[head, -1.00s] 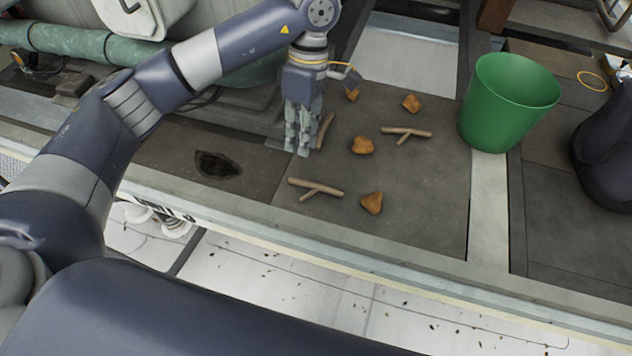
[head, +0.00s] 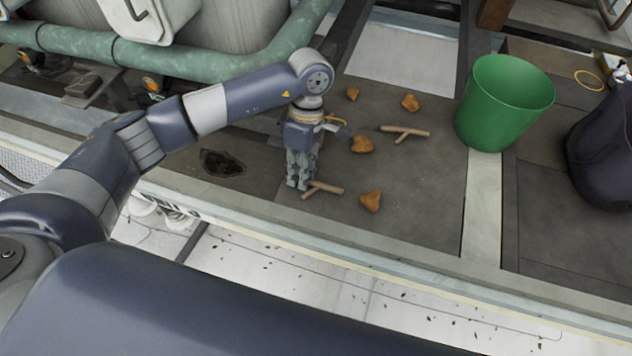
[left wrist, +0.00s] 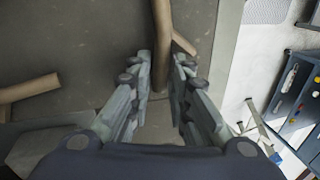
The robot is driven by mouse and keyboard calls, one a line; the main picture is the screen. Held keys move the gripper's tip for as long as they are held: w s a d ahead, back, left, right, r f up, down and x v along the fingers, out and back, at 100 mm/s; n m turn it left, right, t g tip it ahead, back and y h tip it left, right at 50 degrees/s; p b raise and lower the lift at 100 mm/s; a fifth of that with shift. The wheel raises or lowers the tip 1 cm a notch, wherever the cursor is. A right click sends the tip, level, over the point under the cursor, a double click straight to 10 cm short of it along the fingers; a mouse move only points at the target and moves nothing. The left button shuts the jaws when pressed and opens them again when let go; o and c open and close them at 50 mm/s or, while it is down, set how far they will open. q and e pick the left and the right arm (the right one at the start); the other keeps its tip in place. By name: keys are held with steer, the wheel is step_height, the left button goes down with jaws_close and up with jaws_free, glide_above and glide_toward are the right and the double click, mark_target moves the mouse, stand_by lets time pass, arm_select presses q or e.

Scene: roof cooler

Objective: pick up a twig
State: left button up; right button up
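A forked brown twig (head: 328,188) lies near the front edge of the dark roof panel in the head view. My left gripper (head: 299,183) points down at this twig's left end and hides part of it. In the left wrist view, the gripper (left wrist: 160,68) is open, with the twig (left wrist: 162,35) running between its fingers. I cannot tell whether a finger touches it. Another twig (left wrist: 28,90) lies to the left in the wrist view. A forked twig (head: 405,131) lies farther back in the head view. My right gripper is not in view.
Several orange-brown lumps, one (head: 370,200) right of the near twig and one (head: 362,145) behind it, lie on the panel. A green bin (head: 503,105) and a dark bag (head: 600,150) stand at right. A dark hole (head: 222,163) is left of the gripper.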

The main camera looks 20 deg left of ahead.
arm_select(q)
steer(key=c, duration=0.4)
steer(key=shift+o, duration=0.2)
